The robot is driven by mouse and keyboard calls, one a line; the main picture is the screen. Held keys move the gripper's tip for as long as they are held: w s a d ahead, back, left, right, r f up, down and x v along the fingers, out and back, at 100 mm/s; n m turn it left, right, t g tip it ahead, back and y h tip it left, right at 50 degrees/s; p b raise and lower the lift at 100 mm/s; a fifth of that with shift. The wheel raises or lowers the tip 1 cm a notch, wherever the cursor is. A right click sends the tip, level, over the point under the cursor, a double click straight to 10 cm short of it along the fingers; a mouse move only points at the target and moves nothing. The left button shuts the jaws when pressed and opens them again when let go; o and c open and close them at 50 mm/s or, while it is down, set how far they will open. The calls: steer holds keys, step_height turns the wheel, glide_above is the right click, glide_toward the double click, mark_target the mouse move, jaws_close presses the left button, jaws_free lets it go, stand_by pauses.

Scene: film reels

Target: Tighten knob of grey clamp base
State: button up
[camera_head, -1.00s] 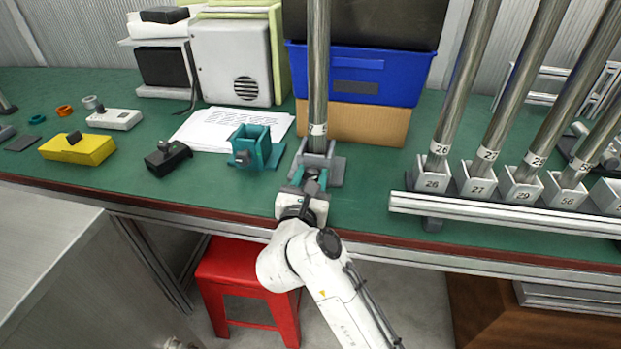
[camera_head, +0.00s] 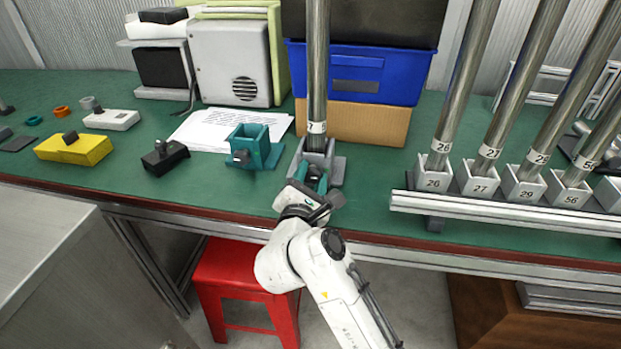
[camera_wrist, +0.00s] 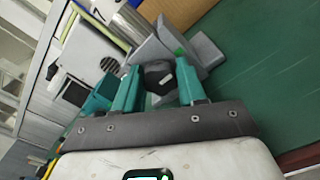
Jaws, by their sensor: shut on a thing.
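The grey clamp base (camera_head: 335,172) stands on the green bench near its front edge. A metal pole (camera_head: 318,70) with a white label stands upright in it. My gripper (camera_head: 313,184) is at the front of the clamp base. In the wrist view, the teal fingers of my gripper (camera_wrist: 157,85) are shut on the dark knob (camera_wrist: 159,75), one finger on each side. The grey clamp base (camera_wrist: 203,50) shows behind the knob, with the metal pole (camera_wrist: 132,22) beyond. In the head view my wrist partly hides the knob.
A teal clamp base (camera_head: 254,148) stands close on the left. A black block (camera_head: 165,157) and a yellow block (camera_head: 73,149) lie farther left. A rack rail (camera_head: 500,211) with several labelled poles is on the right. A blue bin (camera_head: 358,72) stands behind.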

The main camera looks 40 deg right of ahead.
steer(key=shift+r, duration=0.1)
steer(key=o, duration=1.1)
steer(key=shift+c, duration=0.2)
steer(key=v, duration=1)
steer(key=shift+s+a+p, duration=0.25)
steer(key=shift+p, duration=0.1)
